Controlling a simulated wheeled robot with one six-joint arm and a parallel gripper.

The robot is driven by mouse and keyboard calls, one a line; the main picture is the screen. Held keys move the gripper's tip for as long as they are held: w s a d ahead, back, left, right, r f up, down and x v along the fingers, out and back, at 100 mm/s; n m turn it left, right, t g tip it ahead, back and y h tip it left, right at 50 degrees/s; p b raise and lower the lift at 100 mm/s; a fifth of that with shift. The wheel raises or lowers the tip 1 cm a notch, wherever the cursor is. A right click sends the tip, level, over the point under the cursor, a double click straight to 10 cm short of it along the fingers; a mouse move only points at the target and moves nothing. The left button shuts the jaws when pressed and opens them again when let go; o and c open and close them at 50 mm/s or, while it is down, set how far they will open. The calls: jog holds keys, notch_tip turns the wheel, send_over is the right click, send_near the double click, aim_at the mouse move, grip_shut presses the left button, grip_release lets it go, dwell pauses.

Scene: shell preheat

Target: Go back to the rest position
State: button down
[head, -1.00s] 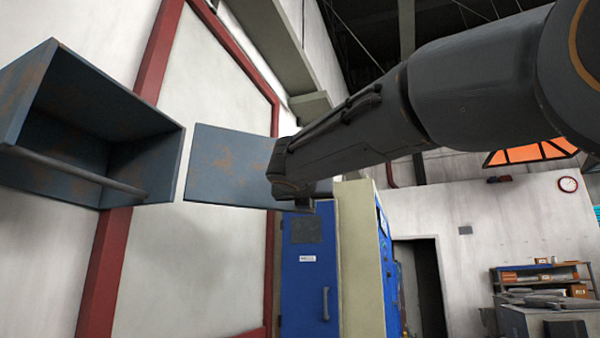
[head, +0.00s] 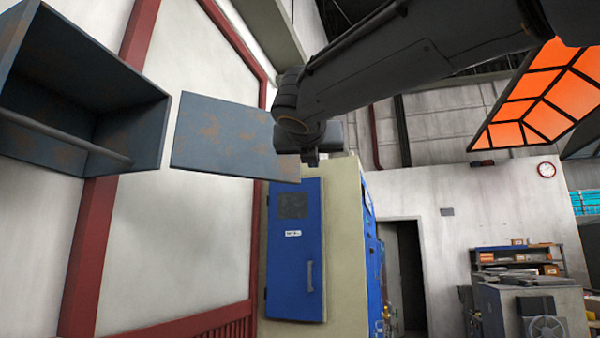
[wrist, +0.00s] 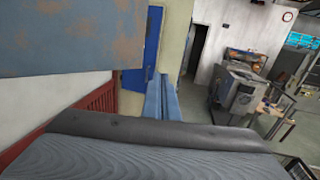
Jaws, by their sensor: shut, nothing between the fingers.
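My gripper (head: 312,160) is in the upper middle of the head view, pointing down at the end of my raised dark arm. It is shut and empty, though the fingertips are small and dark there. It appears at the right end of a rusty blue-grey panel (head: 225,140), and my wrist overlaps that end. I cannot tell whether they touch. In the wrist view the panel (wrist: 70,35) fills the upper left, and a dark ribbed part of my own body fills the bottom.
A rusty blue-grey open-fronted box (head: 75,100) with a bar across it is at the left. A blue-doored cabinet (head: 295,250) stands below my gripper. An orange-paned frame (head: 535,95) hangs at upper right. Floor (wrist: 205,100) shows clear beyond my gripper in the wrist view.

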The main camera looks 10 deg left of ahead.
jog(key=shift+s+d+b, duration=0.25)
jog(key=shift+s+d, duration=0.4)
jog(key=shift+s, duration=0.2)
jog(key=shift+s+d+b, duration=0.2)
jog(key=shift+s+d, duration=0.45)
jog(key=shift+s, duration=0.15)
jog(key=shift+f, duration=0.1)
jog(key=w+d+f+m+g+h, duration=0.1)
jog(key=w+d+f+m+g, duration=0.25)
jog(key=f, duration=1.05)
jog(key=s+d+f+m+g+h, duration=0.15)
jog(key=d+f+m, duration=0.45)
jog(key=f, duration=0.8)
jog(key=w+d+f+m+g, duration=0.35)
jog(key=f+m, duration=0.25)
jog(key=f, duration=0.8)
jog(key=s+d+f+m+g, duration=0.2)
jog(key=s+d+f+m, duration=0.2)
jog(key=s+f+m, duration=0.3)
jog(key=s+d+f+m+g, duration=0.3)
jog(key=s+d+f+m, duration=0.2)
jog(key=f, duration=0.8)
jog(key=s+d+f+m+g, duration=0.3)
jog(key=s+d+f+m, duration=0.1)
jog(key=s+f+m, duration=0.5)
jog(key=shift+s+d+f+m+y, duration=0.25)
jog(key=shift+s+f+m+y, duration=0.25)
jog(key=shift+s, duration=0.75)
